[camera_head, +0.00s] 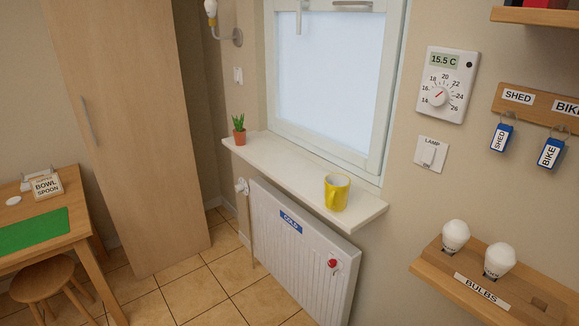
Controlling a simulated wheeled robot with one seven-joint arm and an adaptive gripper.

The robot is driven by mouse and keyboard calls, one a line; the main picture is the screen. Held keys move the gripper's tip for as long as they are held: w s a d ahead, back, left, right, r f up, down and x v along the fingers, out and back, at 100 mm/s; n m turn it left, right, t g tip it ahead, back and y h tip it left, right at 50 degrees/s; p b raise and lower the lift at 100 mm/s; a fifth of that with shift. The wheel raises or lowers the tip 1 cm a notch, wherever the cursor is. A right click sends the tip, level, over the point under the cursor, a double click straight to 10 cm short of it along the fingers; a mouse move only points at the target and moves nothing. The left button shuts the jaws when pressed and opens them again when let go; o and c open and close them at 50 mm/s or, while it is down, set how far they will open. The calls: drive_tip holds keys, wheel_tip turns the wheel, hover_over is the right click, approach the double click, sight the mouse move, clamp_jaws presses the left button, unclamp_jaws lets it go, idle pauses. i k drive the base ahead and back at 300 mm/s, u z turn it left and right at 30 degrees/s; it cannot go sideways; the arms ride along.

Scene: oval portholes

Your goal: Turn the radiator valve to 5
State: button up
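A white radiator (290,250) stands under the window sill, with a blue label (291,222) that seems to read "COLD". A small white valve head (241,186) sits at the radiator's upper left end, above a thin vertical pipe. Any numbers on it are too small to read. A round red knob (332,263) shows on the radiator's front at the right; I cannot tell its setting. My gripper is not in view.
The sill (290,168) juts out above the radiator and holds a yellow mug (337,193) and a potted plant (239,130). A thermostat (446,85) reads 15.5 C. A bulb shelf (440,272) juts out at right. Tiled floor (195,280) is clear left of the radiator.

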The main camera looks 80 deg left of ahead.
sight(240, 187)
drive_tip(key=u, duration=3.1)
drive_tip(key=k, duration=0.3)
drive_tip(key=u, duration=1.35)
drive_tip(key=i, duration=1.5)
drive_tip(key=z, duration=0.45)
drive_tip(key=i, duration=1.05)
drive_tip(key=z, duration=0.6)
